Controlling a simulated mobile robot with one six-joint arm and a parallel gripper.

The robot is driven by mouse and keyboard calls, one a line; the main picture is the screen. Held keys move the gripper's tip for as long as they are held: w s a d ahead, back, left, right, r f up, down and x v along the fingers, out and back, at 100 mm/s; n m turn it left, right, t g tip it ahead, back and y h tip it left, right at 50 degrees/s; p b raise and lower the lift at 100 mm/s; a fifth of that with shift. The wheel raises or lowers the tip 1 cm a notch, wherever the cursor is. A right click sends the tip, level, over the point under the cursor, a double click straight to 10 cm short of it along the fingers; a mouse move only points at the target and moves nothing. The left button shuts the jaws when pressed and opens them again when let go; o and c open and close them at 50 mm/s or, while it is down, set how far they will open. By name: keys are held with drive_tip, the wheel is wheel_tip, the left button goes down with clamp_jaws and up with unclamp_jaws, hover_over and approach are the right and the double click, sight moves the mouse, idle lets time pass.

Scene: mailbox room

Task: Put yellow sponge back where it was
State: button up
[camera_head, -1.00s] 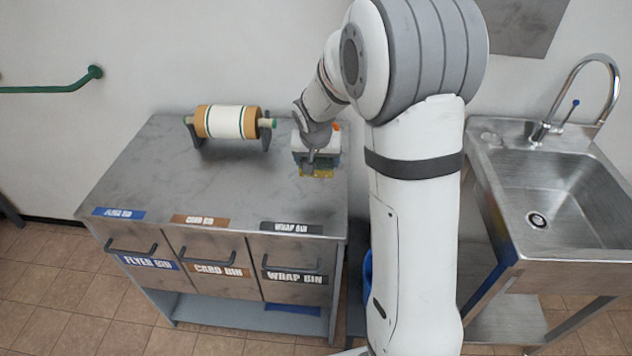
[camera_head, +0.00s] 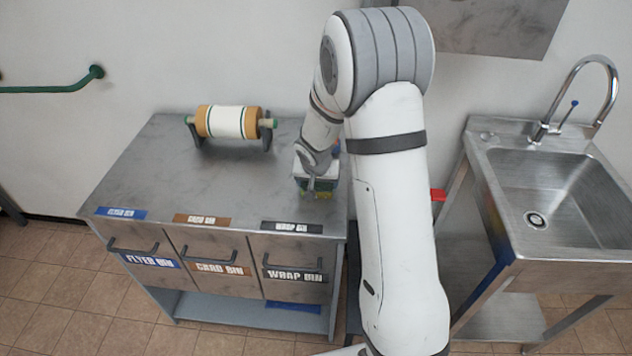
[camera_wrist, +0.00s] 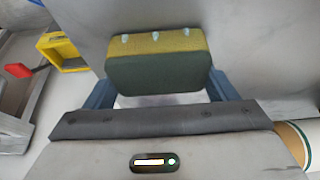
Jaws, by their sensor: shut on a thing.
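The yellow sponge (camera_wrist: 155,65) has a yellow layer and a dark green layer, with several pale spots on its yellow side. It sits between the two blue fingers of my gripper (camera_wrist: 160,92) in the wrist view. In the head view my gripper (camera_head: 316,188) is over the right part of the metal counter (camera_head: 200,188), shut on the sponge, whose yellow edge shows low under it. A white-and-blue item shows right at the gripper there. I cannot tell whether the sponge touches the counter.
A paper roll on a stand (camera_head: 230,122) is at the counter's back. Bins labelled FLYER, CARD and WRAP (camera_head: 290,270) are in its front. A steel sink (camera_head: 555,200) stands at right. The wrist view shows a yellow frame (camera_wrist: 62,52) and a red part (camera_wrist: 18,70).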

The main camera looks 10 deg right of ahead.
drive_tip(key=shift+f, duration=0.15)
drive_tip(key=o, duration=1)
